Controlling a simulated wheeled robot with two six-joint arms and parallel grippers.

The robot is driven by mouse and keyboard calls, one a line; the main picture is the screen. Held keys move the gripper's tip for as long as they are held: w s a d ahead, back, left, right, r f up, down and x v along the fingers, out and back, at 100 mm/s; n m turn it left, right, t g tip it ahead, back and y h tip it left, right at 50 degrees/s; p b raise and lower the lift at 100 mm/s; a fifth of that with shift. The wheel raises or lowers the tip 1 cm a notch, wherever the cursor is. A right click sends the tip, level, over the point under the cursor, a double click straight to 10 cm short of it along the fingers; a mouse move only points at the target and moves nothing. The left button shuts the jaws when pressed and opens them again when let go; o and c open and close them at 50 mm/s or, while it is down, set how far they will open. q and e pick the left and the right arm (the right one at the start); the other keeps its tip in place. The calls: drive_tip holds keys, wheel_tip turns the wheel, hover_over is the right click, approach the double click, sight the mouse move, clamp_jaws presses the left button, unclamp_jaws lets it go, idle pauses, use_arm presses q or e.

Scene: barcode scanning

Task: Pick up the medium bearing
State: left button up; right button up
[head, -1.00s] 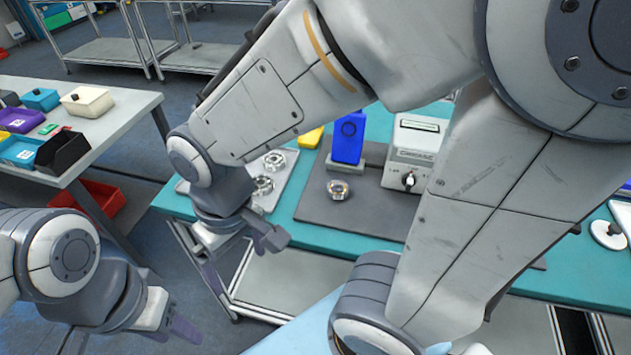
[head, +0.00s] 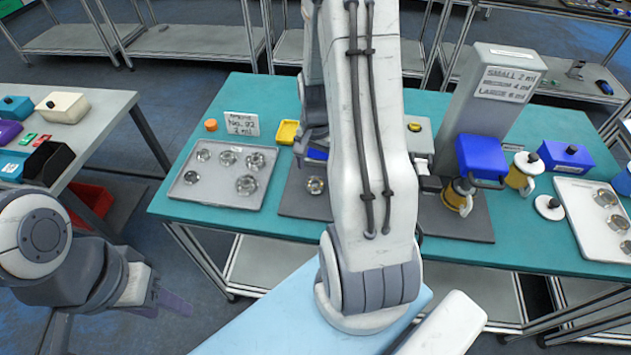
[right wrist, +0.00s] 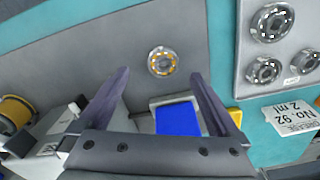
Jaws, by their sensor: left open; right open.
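A single metal bearing (head: 316,185) lies flat on the grey mat; it also shows in the right wrist view (right wrist: 162,61), with an orange-gold ring. Several bearings (head: 246,185) lie in the pale tray (head: 190,197) on the left; some show in the right wrist view (right wrist: 265,70). No label shows which one is medium. My right gripper (head: 312,146) is open and empty, above the far side of the mat behind the single bearing. In the right wrist view its fingertips (right wrist: 160,74) point at that bearing, apart from it. My left gripper (head: 170,300) is open and empty, low at the left.
A yellow box (head: 288,132) and a label card (head: 241,124) stand behind the left tray. A grey dispenser (head: 490,95) with a blue part stands right. Another bearing tray (head: 585,225) is at far right.

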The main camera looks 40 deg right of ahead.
sight(314, 185)
drive_tip(key=f, duration=0.1)
drive_tip(key=f+p, duration=0.1)
drive_tip(key=f, duration=0.3)
drive_tip(key=shift+w+p, duration=0.3)
drive_tip(key=shift+p, duration=0.1)
drive_tip(key=shift+f, duration=0.6)
clamp_jaws()
